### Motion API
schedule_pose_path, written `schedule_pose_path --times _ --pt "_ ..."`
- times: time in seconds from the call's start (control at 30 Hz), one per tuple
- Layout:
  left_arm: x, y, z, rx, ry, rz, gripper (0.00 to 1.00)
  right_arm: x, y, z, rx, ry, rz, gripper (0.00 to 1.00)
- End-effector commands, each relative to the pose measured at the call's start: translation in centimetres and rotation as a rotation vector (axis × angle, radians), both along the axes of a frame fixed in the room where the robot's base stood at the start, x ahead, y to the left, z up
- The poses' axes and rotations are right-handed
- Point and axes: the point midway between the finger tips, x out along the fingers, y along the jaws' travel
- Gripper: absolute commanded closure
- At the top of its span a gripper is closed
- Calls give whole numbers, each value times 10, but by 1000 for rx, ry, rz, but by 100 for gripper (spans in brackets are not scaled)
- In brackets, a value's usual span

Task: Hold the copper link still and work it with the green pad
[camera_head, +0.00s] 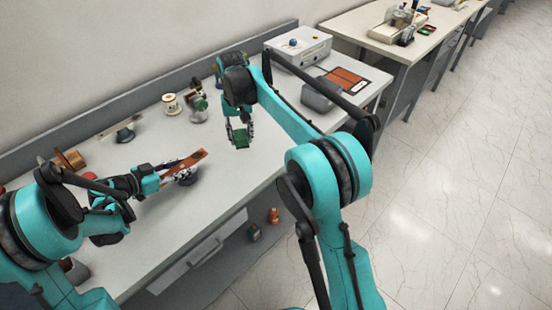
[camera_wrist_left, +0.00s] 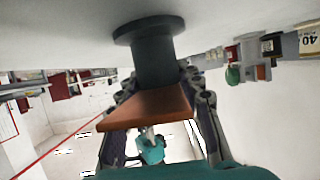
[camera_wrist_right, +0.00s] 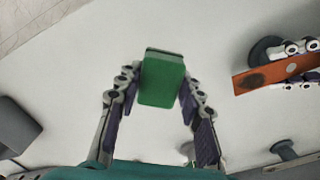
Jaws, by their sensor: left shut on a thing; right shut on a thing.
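The copper link (camera_head: 196,157) is a flat orange-brown bar above the bench. My left gripper (camera_head: 165,176) is shut on it; the left wrist view shows the link (camera_wrist_left: 150,108) between the fingers, beside a dark round-based stand (camera_wrist_left: 155,60). The right wrist view shows the link (camera_wrist_right: 255,80) with a dark patch near its free end. My right gripper (camera_head: 240,136) is shut on the green pad (camera_wrist_right: 162,80), a block between its fingertips. The pad is to the right of the link in the head view and apart from it.
The bench top (camera_head: 215,180) is clear around the pad. A spool (camera_head: 171,104), a small stand (camera_head: 125,135) and a copper coil (camera_head: 70,159) stand towards the back and left. A grey box (camera_head: 318,94) and a white instrument (camera_head: 298,46) are at the right end.

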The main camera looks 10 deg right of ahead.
Motion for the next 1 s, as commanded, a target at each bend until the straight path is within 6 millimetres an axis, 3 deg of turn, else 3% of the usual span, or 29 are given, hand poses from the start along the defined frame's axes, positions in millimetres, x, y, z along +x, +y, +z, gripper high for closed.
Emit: schedule_pose_path --times 0.03,0.1,0.2,0.33,0.57,1.0 --pt "0 0 0 0 0 0 100 7 23 10 0 0 7 86" --pt "0 0 0 0 0 0 100 14 51 23 0 0 6 86" --pt "0 0 0 1 0 1 100 17 82 39 0 0 4 86" --pt "0 0 0 1 0 1 100 16 109 51 0 0 2 86" --pt "0 0 0 1 0 1 100 14 122 54 0 0 -1 86" --pt "0 0 0 1 1 0 100 14 121 18 0 0 -1 86"
